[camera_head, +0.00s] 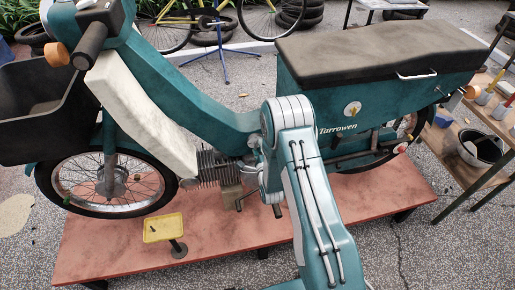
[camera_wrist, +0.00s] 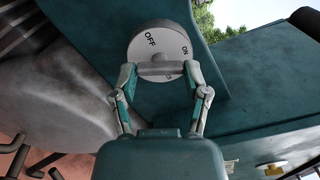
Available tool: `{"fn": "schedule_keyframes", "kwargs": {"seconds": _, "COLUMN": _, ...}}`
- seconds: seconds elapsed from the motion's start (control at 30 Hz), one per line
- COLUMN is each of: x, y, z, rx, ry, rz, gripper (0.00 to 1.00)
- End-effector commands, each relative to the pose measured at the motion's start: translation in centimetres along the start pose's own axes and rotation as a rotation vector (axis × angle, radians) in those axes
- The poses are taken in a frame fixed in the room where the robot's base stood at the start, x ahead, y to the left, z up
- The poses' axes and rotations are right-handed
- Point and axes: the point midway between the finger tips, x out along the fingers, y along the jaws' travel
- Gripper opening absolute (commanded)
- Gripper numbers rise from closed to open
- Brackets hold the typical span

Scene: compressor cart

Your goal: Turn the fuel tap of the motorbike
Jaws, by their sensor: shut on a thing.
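The motorbike (camera_head: 205,95) is teal with a dark seat and stands on a red platform. In the wrist view its fuel tap (camera_wrist: 158,40) is a round pale dial marked OFF at the upper left and ON at the right. A third mark at the lower right is partly hidden. A grey bar handle crosses the dial's lower part, level in the picture. My gripper (camera_wrist: 157,70) has one finger at each end of this handle and is shut on it. Which mark the handle points to I cannot tell. In the head view my arm hides the tap and gripper.
The red platform (camera_head: 110,243) carries a small yellow tray on a stand (camera_head: 163,228). A wooden bench (camera_head: 460,165) with a dark bucket stands at the right. A round badge (camera_head: 352,108) sits on the bike's side panel. Paved ground lies in front.

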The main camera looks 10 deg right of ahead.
Motion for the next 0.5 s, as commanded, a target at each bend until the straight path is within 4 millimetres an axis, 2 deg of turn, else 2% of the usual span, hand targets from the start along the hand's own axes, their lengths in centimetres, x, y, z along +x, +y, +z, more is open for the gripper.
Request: {"fn": "schedule_keyframes", "kwargs": {"seconds": 0.5, "x": -0.24, "y": 0.59, "z": -0.34, "rx": 0.491, "ry": 0.014, "rz": 0.010, "gripper": 0.12}}
